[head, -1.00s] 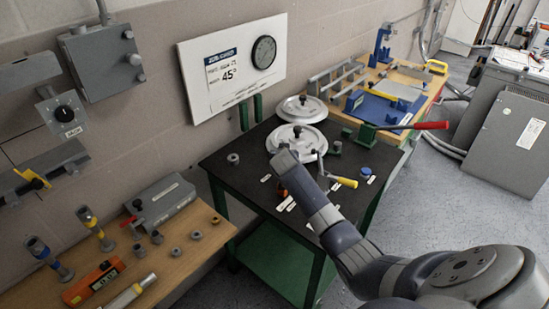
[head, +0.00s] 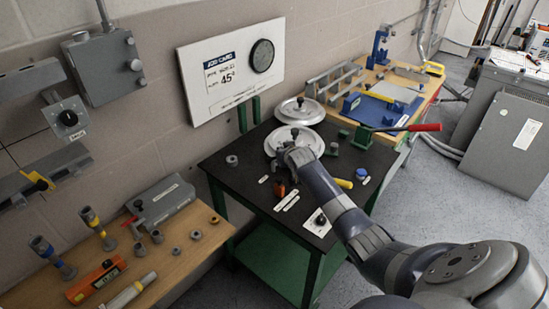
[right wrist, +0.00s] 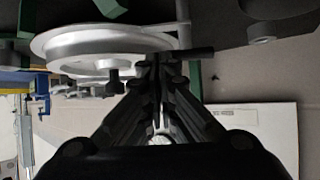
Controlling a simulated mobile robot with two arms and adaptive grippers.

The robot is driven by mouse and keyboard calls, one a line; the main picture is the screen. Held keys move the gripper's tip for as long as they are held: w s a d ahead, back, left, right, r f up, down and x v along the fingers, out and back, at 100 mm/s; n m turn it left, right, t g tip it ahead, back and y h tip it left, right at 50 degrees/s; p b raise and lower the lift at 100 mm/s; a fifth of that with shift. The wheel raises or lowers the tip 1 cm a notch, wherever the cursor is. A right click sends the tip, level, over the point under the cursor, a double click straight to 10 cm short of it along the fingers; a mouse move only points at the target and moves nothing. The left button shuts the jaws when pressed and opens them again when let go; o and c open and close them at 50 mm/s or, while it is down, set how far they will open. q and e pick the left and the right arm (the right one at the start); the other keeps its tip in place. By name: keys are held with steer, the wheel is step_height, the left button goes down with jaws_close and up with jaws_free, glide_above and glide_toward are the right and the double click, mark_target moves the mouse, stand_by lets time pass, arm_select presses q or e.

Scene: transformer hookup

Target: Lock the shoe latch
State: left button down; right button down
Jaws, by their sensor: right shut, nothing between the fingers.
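Two silver round shoes lie on the black table (head: 237,177): the front one (head: 279,137) and one behind it (head: 290,108). A small dark knob (head: 295,133) stands on the front shoe; I cannot tell if it is the latch. My right gripper (right wrist: 158,62) is shut and empty beside the silver rim (right wrist: 75,40), which shows at upper left in the right wrist view. A dark bar (right wrist: 197,52) is close to its fingertips; touching or not is unclear. In the head view my wrist hides the fingertips and part of the front shoe. My left gripper is out of view.
A yellow grip (head: 345,183) shows beside my arm; its lever is hidden. A red-handled lever (head: 425,127) reaches out at right. Small parts and labels lie around the table. A wooden bench (head: 205,236) with tools stands at left, and a white board (head: 222,80) hangs behind.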

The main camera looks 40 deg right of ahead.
steer(key=shift+w+d, duration=0.2)
steer(key=shift+a, duration=0.1)
steer(key=shift+w+a, duration=0.3)
steer(key=shift+a, duration=0.3)
steer(key=v, duration=1.2)
stand_by(0.4)
